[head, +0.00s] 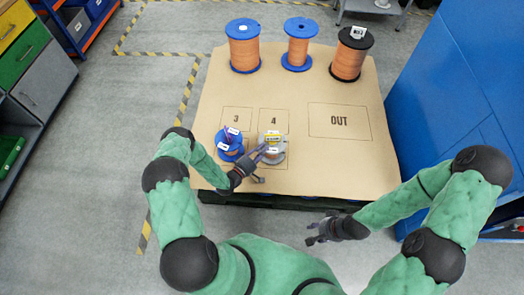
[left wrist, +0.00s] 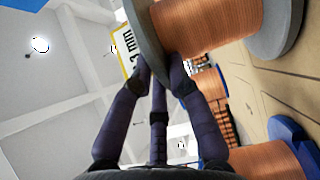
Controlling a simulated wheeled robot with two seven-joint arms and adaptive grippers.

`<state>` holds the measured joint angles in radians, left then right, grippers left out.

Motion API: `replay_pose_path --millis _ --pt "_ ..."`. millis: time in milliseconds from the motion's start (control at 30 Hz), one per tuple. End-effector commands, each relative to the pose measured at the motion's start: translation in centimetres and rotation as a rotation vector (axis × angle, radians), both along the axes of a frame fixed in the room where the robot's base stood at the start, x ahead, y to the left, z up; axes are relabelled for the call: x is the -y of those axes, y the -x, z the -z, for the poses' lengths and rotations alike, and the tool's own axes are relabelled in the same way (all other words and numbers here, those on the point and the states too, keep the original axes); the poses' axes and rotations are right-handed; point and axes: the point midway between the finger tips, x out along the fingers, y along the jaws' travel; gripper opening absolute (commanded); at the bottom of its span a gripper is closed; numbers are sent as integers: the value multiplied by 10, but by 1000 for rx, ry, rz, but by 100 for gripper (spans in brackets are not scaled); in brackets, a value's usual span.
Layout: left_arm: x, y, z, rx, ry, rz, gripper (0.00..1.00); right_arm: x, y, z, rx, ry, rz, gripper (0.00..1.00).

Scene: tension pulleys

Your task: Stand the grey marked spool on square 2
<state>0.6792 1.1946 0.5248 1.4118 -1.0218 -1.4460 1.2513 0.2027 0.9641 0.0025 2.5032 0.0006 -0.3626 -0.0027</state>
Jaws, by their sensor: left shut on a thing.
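The grey marked spool (head: 272,155) has copper winding, grey flanges and a yellow label. It looks upright over the square below square 4 (head: 274,121); that square's number is hidden. My left gripper (head: 262,153) is shut on the spool's edge. In the left wrist view, the fingers (left wrist: 163,72) close at the grey flange (left wrist: 147,35), beside the yellow label and copper winding. I cannot tell whether the spool's base touches the board. My right gripper (head: 312,234) looks open and empty, in front of the board's near edge.
A blue spool (head: 223,139) stands close left of the grey one, over the square below square 3 (head: 237,118). Two blue spools (head: 244,52) (head: 297,50) and a black spool (head: 350,60) stand along the back. The OUT rectangle (head: 340,121) is empty. A blue cabinet (head: 432,110) borders the right.

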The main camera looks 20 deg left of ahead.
Motion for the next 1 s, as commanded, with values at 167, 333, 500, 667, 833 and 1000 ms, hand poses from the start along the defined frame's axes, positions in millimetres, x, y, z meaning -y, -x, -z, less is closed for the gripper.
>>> replay_pose_path --millis 167,333,500,667,833,1000 --pt "-1 -1 -1 4 0 0 0 0 0 -1 0 0 0 40" --pt "0 0 2 0 0 0 42 0 0 -1 0 0 0 40" --pt "0 0 2 0 0 0 42 0 0 -1 0 0 0 40" --pt "0 0 1 0 0 0 42 0 0 -1 0 0 0 40" --pt "-5 9 -1 -2 0 -3 42 0 0 -5 0 0 0 40" --pt "-17 38 -2 -3 0 -6 42 0 0 -14 0 0 0 40"
